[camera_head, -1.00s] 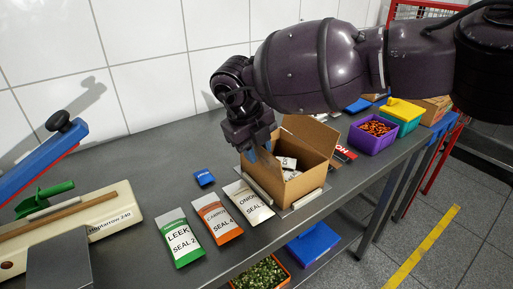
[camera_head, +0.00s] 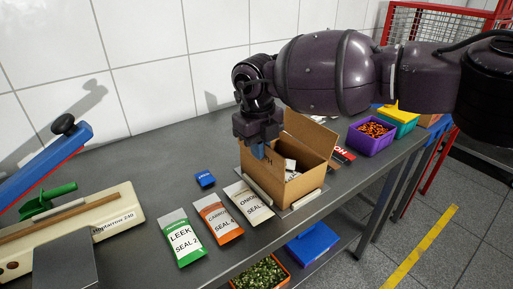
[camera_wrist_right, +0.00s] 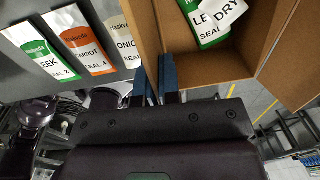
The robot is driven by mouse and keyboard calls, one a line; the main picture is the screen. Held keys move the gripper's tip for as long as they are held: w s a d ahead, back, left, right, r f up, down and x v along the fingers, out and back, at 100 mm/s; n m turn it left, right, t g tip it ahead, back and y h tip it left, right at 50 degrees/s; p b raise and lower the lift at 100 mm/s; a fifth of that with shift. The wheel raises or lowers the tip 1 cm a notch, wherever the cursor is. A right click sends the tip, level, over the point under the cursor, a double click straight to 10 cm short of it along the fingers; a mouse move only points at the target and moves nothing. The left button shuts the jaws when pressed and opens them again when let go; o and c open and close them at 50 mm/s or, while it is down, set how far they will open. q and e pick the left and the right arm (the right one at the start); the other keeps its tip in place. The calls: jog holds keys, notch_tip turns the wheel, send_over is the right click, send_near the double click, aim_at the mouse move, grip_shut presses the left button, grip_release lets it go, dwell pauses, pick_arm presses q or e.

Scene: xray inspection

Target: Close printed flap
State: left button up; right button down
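The open cardboard box (camera_head: 285,188) stands on the grey bench. Its printed flap (camera_head: 268,159), with dark lettering partly hidden, stands raised at the box's left side. A plain flap (camera_head: 311,132) stands up at the back. My right gripper (camera_head: 259,151) points down at the printed flap, its blue fingertips at the flap's upper edge. In the right wrist view the fingers (camera_wrist_right: 157,82) are a small gap apart beside the box wall; whether they grip cardboard is unclear. White and green packets (camera_wrist_right: 208,25) lie inside the box. My left gripper is out of view.
Leek (camera_head: 181,239), carrot (camera_head: 217,217) and onion (camera_head: 249,201) packets lie left of the box, with a small blue item (camera_head: 205,179) behind. The heat sealer (camera_head: 75,228) is at far left. A purple bin (camera_head: 371,139) stands to the right.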

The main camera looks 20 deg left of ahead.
jog(key=g+y, duration=0.1)
jog(key=w+d+g+y, duration=0.1)
jog(key=g, duration=0.1)
jog(key=shift+w+f, duration=0.15)
jog(key=shift+g+y, duration=0.3)
jog(key=shift+y, duration=0.1)
jog(key=shift+w, duration=0.1)
jog(key=c, duration=1.3)
grip_release()
jog(key=v, duration=1.1)
jog(key=shift+d, duration=0.1)
jog(key=shift+f, duration=0.1)
